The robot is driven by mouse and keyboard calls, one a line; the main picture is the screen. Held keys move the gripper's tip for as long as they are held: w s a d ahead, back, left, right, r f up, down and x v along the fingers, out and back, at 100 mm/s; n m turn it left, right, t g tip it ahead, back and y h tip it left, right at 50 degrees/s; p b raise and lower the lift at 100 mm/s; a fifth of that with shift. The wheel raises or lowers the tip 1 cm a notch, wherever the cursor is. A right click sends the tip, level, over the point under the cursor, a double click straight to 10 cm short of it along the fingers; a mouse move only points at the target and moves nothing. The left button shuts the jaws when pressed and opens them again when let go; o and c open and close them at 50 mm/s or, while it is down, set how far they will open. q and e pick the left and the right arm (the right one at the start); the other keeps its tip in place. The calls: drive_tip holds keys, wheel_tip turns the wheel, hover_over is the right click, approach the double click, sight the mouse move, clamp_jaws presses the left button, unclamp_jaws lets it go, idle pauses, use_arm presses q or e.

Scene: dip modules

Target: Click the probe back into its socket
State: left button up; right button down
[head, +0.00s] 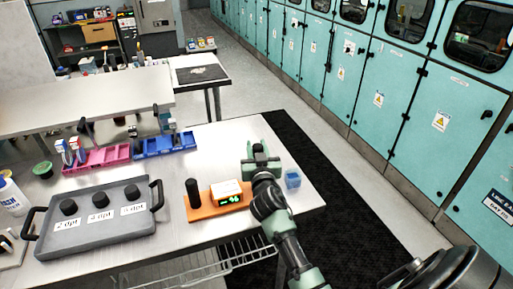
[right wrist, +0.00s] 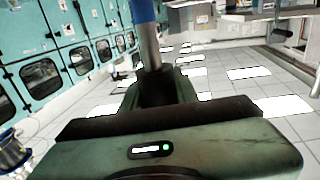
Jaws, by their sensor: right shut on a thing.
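My right gripper (head: 260,158) is above the right part of the steel table, beside the meter. In the right wrist view its jaws (right wrist: 155,95) are shut on the probe (right wrist: 149,48), a metal rod with a blue upper part. The probe cannot be made out in the head view. An orange base (head: 205,211) on the table carries a meter (head: 229,195) with a lit green display and an upright black cylinder (head: 193,193). I cannot tell which part is the socket. My left gripper is not in view.
A small blue block (head: 292,180) stands right of my right arm. A grey tray (head: 100,238) with black knobs and labels lies at the left. Pink (head: 97,158) and blue (head: 165,145) bins stand behind. Bare tabletop lies between the bins and the meter.

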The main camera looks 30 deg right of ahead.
drive_tip(key=shift+f+b, duration=0.55)
drive_tip(key=shift+b, duration=0.15)
idle(1.1)
drive_tip(key=shift+f+b, duration=2.6)
drive_tip(key=shift+f, duration=0.05)
idle(1.8)
drive_tip(key=shift+c, duration=2.2)
unclamp_jaws()
